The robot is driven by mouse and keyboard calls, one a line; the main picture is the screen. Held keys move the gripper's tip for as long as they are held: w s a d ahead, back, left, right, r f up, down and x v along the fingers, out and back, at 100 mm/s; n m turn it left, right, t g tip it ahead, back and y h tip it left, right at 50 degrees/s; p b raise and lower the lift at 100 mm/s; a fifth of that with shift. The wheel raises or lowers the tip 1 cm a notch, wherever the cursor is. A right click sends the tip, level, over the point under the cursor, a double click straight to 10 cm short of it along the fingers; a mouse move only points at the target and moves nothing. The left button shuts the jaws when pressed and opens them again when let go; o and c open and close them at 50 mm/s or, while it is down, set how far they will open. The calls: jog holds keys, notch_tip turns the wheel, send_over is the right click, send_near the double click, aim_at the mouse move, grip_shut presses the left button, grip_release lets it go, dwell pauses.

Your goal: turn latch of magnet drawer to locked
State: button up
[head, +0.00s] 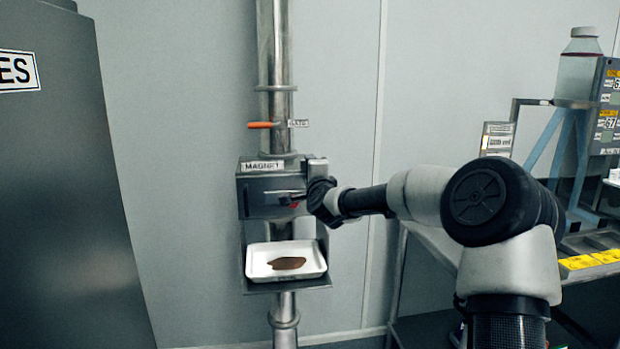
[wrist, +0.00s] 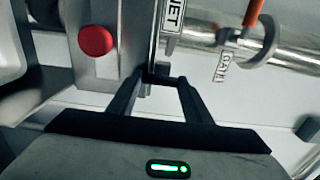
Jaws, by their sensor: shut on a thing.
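The magnet drawer (head: 257,190) is a grey metal box on the vertical pipe, under a "MAGNET" label (head: 262,166). My gripper (head: 290,198) is at the right part of its front. In the wrist view my gripper (wrist: 163,82) has its fingers closed in on a small dark piece, which looks like the latch (wrist: 158,70), at the drawer's edge. The fingertips hide part of it, and I cannot tell its exact angle. A round red knob (wrist: 95,40) on the drawer front shows left of the fingers.
A white tray (head: 258,273) with brown powder stands on a shelf below the drawer. An orange gate handle (head: 260,125) sticks out of the pipe above. A dark cabinet (head: 60,190) stands left; a bench (head: 440,243) with a bottle rack stands right.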

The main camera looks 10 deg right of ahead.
dwell(0.5)
jog(key=o, duration=1.1)
jog(key=shift+c, duration=0.2)
jog(key=s+p, duration=0.1)
jog(key=s, duration=1.6)
jog(key=shift+s, duration=0.2)
